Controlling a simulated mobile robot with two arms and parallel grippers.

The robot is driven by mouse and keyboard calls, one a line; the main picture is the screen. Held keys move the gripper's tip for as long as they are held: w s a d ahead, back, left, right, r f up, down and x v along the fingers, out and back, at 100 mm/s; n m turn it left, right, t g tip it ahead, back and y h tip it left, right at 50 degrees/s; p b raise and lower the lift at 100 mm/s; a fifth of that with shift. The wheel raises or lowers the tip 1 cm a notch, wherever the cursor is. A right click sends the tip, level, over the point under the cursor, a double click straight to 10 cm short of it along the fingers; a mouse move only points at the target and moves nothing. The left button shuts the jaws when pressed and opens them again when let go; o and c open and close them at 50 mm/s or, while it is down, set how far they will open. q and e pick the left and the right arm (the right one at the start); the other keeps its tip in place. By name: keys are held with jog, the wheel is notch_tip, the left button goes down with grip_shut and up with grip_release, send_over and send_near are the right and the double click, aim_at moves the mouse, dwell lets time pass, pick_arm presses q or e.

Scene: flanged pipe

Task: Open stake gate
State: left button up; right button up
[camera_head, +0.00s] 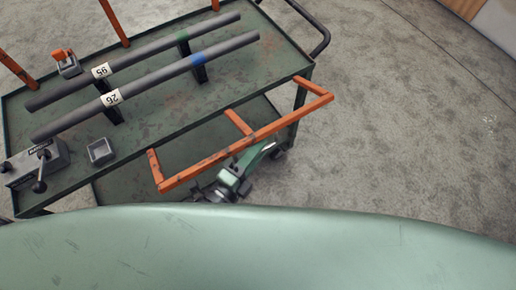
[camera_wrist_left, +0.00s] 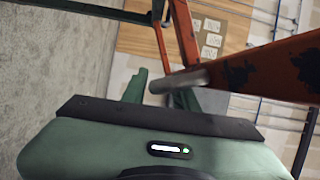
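The orange stake gate (camera_head: 245,146) is a worn frame along the cart's near side. It reaches outward from the deck edge, its long bar standing off from the cart. My left gripper (camera_head: 262,153), green and grey, is at and partly below this bar. In the left wrist view, orange bars (camera_wrist_left: 265,70) cross close ahead. A grey rod end (camera_wrist_left: 180,80) sticks out in front of my fingers (camera_wrist_left: 160,93). The fingers look apart; whether they touch the gate is unclear. My right gripper is not in view.
The green cart (camera_head: 150,130) carries two dark pipes, marked 95 (camera_head: 102,71) and 26 (camera_head: 110,98), on supports. A lever box (camera_head: 38,165), small grey tray (camera_head: 101,152) and orange-handled clamp (camera_head: 66,62) stand at left. Floor (camera_head: 410,150) right of the cart is clear.

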pick_arm(q)
jog(key=shift+s+a, duration=0.3)
jog(key=shift+s, duration=0.1)
jog(key=v, duration=0.7)
jog(key=shift+p, duration=0.3)
